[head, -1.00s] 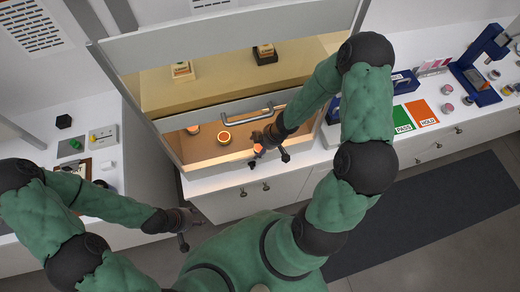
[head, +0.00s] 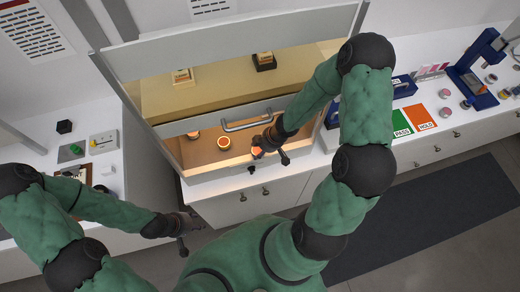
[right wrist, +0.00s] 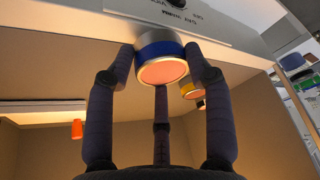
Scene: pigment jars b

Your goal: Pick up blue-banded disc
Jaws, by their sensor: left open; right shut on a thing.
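The blue-banded disc (right wrist: 160,60), with a pale pinkish-orange face and metallic rim, sits between the fingers of my right gripper (right wrist: 165,75) in the right wrist view. The right gripper is shut on it. In the head view the right gripper (head: 268,146) is at the front opening of the lit cabinet, with the disc (head: 257,151) partly hidden by the fingers. I cannot tell whether the disc still touches the cabinet floor. My left gripper (head: 183,228) is open and empty, low at the left, away from the cabinet.
A yellow-banded disc (right wrist: 189,90) shows behind the fingers. Two orange-topped discs (head: 224,142) (head: 193,134) stand inside the cabinet. The raised sash with its handle (head: 246,119) is close above my right gripper. Green PASS (head: 401,123) and orange HOLD (head: 419,116) mats lie on the right counter.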

